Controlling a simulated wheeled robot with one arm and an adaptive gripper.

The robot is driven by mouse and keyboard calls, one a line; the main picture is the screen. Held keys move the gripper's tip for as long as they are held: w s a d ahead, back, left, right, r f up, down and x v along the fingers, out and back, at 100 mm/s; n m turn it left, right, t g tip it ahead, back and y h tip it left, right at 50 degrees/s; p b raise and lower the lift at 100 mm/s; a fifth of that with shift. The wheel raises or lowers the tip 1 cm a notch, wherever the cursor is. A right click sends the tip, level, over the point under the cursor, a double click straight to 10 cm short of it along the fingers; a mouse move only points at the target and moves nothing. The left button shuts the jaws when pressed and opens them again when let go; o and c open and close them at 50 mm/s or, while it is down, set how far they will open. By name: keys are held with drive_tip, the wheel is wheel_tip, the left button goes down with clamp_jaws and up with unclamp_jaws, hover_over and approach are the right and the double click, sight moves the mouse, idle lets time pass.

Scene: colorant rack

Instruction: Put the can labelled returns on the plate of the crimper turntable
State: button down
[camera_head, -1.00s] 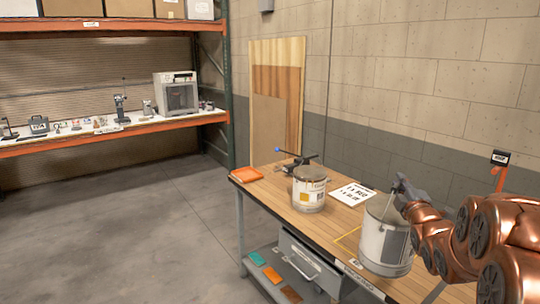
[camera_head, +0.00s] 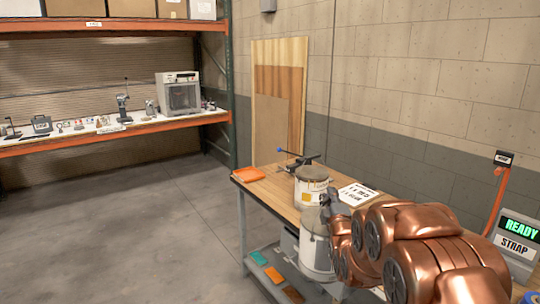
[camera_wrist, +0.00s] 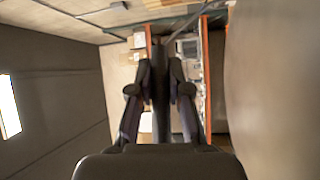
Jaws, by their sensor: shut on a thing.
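My gripper (camera_head: 334,203) is shut on the near rim of a grey-white can (camera_head: 315,250) and holds it upright at the bench's left edge. My copper arm hides part of this can, and I cannot read its label. A second, lidded can (camera_head: 311,190) with a yellow-marked label stands on the bench just behind it. A dark device with a blue-knobbed bar (camera_head: 298,160) is at the bench's far end; whether it is the crimper turntable I cannot tell. In the wrist view my dark gripper fingers (camera_wrist: 160,85) show, but no can is clear.
The wooden bench (camera_head: 270,190) carries an orange book-like item (camera_head: 248,174) and a white printed card (camera_head: 357,194). A lower shelf holds coloured pads (camera_head: 273,274). A READY screen (camera_head: 520,226) stands at right. The floor (camera_head: 120,230) at left is clear.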

drive_tip(key=shift+a+f, duration=0.25)
drive_tip(key=shift+f, duration=0.05)
wheel_tip(320, 180, down, 10)
drive_tip(key=b, duration=1)
drive_tip(key=shift+r, duration=0.25)
